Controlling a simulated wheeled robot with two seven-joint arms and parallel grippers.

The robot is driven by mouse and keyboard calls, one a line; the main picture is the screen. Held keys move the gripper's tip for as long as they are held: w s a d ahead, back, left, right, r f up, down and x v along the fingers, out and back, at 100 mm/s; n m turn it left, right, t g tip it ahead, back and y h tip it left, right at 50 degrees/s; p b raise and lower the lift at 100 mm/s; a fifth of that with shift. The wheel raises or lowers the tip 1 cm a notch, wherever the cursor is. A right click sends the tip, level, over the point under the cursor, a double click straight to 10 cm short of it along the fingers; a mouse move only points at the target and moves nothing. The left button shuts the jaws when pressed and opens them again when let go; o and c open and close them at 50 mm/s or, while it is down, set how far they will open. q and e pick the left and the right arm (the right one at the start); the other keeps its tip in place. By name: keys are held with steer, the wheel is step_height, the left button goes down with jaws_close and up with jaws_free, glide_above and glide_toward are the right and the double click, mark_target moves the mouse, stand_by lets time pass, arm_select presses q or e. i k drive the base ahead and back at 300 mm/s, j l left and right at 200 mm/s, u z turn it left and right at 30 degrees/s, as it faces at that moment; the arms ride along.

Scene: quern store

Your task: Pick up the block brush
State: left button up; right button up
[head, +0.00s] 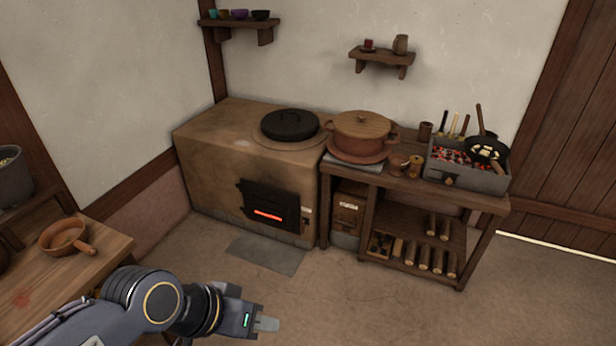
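I cannot make out a block brush for certain anywhere in the head view. My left gripper (267,325) is low in the picture, left of centre, in front of the floor and pointing right. It is seen from the side, so its fingers overlap and I cannot tell whether they are open or shut. No object shows at its fingertips. My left arm hides part of the wooden table (109,243) at the lower left. My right gripper is out of view.
A clay stove (215,160) with a glowing firebox stands at the back. Beside it, a wooden bench (450,197) carries a lidded pot (362,135) and a charcoal grill (470,178), with logs below. A clay pan (63,238) sits on the left table. The middle floor is clear.

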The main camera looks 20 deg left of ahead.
mark_target(398, 244)
steer(key=i+l+u, duration=0.15)
steer(key=i+l, duration=2.2)
